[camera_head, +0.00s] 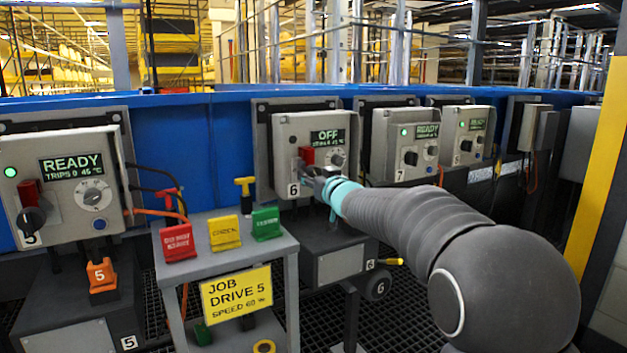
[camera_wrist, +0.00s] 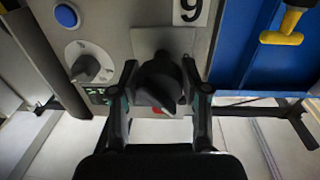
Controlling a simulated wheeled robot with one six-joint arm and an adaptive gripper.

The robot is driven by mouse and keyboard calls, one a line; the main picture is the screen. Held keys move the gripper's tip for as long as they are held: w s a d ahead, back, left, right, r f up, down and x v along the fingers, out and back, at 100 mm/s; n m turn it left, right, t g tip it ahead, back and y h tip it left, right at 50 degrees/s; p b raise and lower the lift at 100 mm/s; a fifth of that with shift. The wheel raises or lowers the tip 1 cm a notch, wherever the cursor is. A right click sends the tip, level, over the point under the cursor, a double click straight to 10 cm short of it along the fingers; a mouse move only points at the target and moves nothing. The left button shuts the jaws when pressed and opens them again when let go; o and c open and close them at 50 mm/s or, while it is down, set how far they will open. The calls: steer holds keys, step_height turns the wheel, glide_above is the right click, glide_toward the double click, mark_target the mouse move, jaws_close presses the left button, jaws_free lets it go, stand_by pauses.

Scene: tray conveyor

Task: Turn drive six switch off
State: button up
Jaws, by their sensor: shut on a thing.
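The drive six box (camera_head: 284,133), a grey panel labelled 6, hangs on the blue conveyor side in the head view. Its display (camera_head: 327,138) reads OFF. My gripper (camera_head: 312,178) is at the box's lower front, beside the label. In the wrist view the panel appears upside down, with the label (camera_wrist: 190,10) at the top. There the black rotary switch knob (camera_wrist: 158,85) lies between the two fingers of my gripper (camera_wrist: 158,76), which is shut on it. The knob's pointer looks turned at a slant. A red part (camera_head: 307,156) sits above the fingers.
Drive five box (camera_head: 62,150) at left reads READY. Drive seven box (camera_head: 395,125) and another box (camera_head: 467,130) stand at right. A grey cart (camera_head: 200,235) with red, yellow and green tags and a JOB DRIVE 5 sign (camera_head: 237,294) is left of my arm.

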steer(key=shift+n+b, duration=0.5)
steer(key=shift+n, duration=0.8)
steer(key=o, duration=1.1)
steer(key=shift+o, duration=0.2)
steer(key=v, duration=1.2)
steer(key=shift+w+d+f, duration=0.1)
steer(key=shift+d, duration=0.05)
